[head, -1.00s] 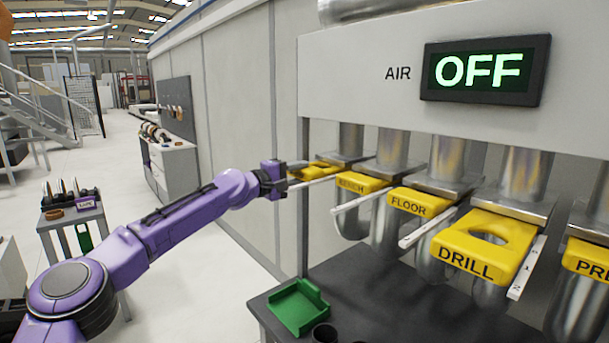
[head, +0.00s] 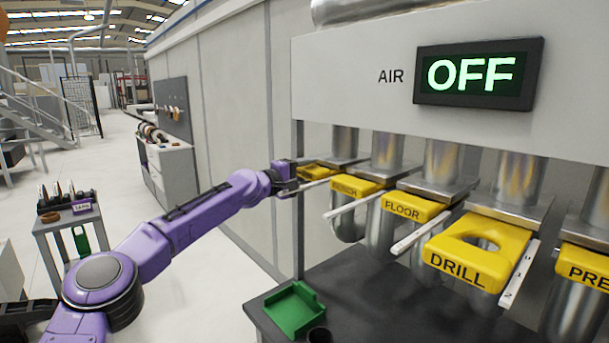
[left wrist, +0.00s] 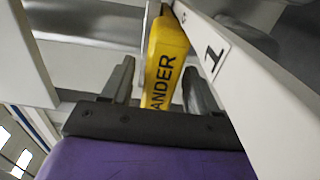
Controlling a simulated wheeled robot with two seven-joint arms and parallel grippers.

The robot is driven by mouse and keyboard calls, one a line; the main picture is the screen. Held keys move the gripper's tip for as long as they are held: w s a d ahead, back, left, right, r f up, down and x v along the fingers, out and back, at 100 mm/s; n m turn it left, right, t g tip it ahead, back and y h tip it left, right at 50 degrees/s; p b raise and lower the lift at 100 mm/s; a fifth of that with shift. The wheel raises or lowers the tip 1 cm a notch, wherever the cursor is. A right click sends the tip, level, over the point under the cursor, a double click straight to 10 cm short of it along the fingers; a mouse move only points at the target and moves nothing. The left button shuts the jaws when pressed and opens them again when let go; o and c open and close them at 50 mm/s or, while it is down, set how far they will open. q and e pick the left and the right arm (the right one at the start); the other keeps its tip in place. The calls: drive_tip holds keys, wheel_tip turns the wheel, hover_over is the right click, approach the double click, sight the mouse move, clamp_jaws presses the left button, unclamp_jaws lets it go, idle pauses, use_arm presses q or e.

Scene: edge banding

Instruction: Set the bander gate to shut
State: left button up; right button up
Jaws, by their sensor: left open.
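The bander gate (head: 318,172) is the yellow slide at the far left of the row under the air panel. In the left wrist view the bander gate (left wrist: 166,62) shows the letters ANDER, with the start of the word hidden. My left gripper (head: 294,177) is at the front end of this gate. In the left wrist view the fingers of my left gripper (left wrist: 160,76) are open, one on each side of the yellow gate. Whether either finger touches it I cannot tell. My right gripper is not in view.
More yellow gates, including FLOOR (head: 408,207) and DRILL (head: 476,252), stand to the right with pale numbered strips between them. The display (head: 478,74) reads OFF. A green tray (head: 294,309) lies on the dark bench below. A pale bar (left wrist: 255,85) runs close beside the gripper.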

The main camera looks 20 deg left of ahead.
use_arm(q)
drive_tip(key=b+v, duration=0.3)
drive_tip(key=v, duration=0.7)
drive_tip(key=shift+s, duration=0.2)
